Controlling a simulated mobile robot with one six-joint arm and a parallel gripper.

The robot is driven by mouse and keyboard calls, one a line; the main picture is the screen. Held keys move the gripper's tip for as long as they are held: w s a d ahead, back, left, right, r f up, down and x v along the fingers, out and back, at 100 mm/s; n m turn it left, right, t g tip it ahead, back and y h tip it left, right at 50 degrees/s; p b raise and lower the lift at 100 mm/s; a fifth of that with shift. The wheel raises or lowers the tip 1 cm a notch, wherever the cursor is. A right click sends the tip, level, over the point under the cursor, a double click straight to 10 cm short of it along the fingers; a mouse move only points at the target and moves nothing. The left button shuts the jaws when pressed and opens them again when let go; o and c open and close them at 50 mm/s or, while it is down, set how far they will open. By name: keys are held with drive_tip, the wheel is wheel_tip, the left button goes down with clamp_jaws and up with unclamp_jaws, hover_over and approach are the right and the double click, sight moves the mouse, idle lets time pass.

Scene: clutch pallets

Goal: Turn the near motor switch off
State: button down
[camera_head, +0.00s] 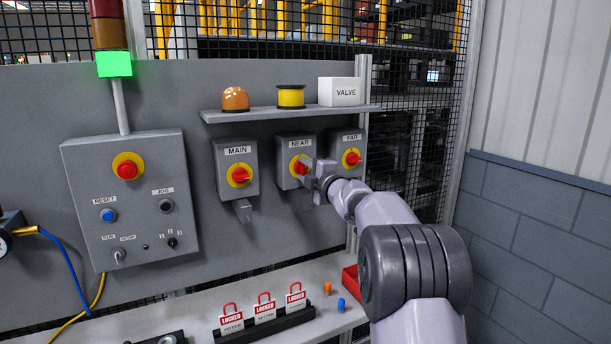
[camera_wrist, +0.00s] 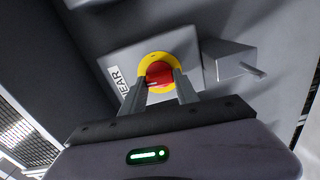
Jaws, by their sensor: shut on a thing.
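The near motor switch (camera_head: 287,176) is a grey box labelled NEAR on the panel, between the MAIN and FAR switches. Its red knob on a yellow disc (camera_head: 297,163) is partly hidden by my gripper (camera_head: 307,168) in the head view. In the wrist view the red knob (camera_wrist: 159,75) sits between my two fingertips, on its yellow ring (camera_wrist: 160,58). My gripper (camera_wrist: 162,86) is shut on this knob. The knob's exact angle is hard to tell.
The MAIN switch (camera_head: 238,170) is to the left and the FAR switch (camera_head: 349,155) close on the right. A shelf (camera_head: 290,112) runs above them. Below is a ledge (camera_head: 200,308) with red LOCKED padlocks (camera_head: 264,308). A control box (camera_head: 135,215) hangs at left; the stack light (camera_head: 114,65) shows green.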

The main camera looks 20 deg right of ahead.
drive_tip(key=shift+r+n, duration=0.15)
drive_tip(key=shift+n, duration=0.45)
drive_tip(key=c, duration=0.9)
unclamp_jaws()
drive_tip(key=shift+w, duration=0.15)
drive_tip(key=shift+b, duration=0.3)
drive_tip(key=s, duration=1.7)
drive_tip(key=shift+s+d, duration=0.25)
drive_tip(key=shift+s, duration=0.05)
